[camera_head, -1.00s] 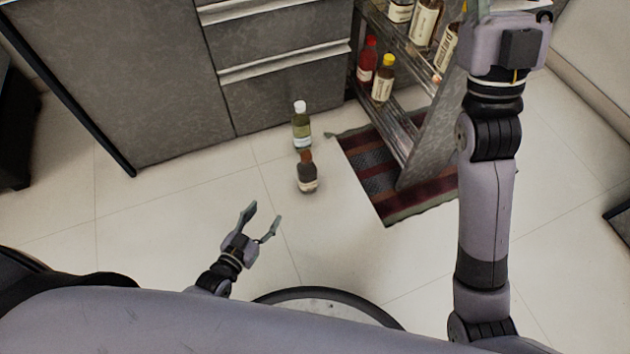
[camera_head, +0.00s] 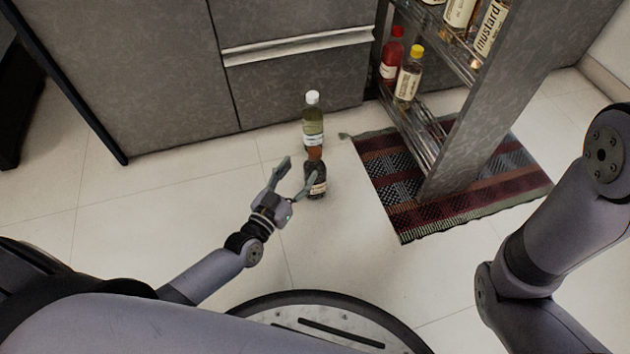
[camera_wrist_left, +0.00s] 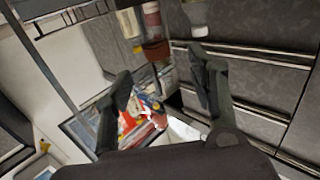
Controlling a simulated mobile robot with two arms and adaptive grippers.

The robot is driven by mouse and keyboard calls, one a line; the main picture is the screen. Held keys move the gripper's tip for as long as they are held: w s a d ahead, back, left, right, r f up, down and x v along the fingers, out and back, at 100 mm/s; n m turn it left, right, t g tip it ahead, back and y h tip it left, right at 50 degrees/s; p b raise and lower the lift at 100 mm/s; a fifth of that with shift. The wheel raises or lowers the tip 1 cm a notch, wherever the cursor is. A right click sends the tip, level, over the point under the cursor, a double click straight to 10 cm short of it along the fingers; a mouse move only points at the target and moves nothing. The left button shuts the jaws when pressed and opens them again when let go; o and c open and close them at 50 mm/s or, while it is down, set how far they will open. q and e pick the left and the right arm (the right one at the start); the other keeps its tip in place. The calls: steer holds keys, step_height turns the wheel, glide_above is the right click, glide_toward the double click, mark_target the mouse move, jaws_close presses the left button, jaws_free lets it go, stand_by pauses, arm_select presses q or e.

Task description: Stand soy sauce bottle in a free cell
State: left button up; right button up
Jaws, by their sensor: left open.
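The soy sauce bottle appears to be the dark bottle with a brown cap and pale label (camera_head: 317,187), upright on the floor. My left gripper (camera_head: 297,176) is open just left of it. One finger overlaps the bottle in the head view; I cannot tell whether it touches. In the left wrist view the two fingers (camera_wrist_left: 162,90) are spread apart with nothing clearly held between them. The pull-out rack (camera_head: 482,135) stands open with bottles on its shelves; its free cells are not clearly visible. My right gripper is out of view.
A green bottle with a white cap (camera_head: 313,128) stands right behind the dark bottle. A red bottle (camera_head: 391,60) and a yellow-capped bottle (camera_head: 408,82) stand in the rack. A striped rug (camera_head: 400,210) lies under it. The floor at left is clear.

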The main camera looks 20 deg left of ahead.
mark_target(311, 156)
arm_select(q)
steer(key=b+x, duration=0.1)
steer(key=x, duration=0.2)
steer(key=shift+f, duration=0.1)
steer(key=b+x, duration=0.3)
steer(key=x, duration=0.1)
steer(key=shift+w+d, duration=0.25)
steer(key=shift+w, duration=0.4)
jaws_close()
stand_by(0.4)
steer(key=shift+r, duration=0.25)
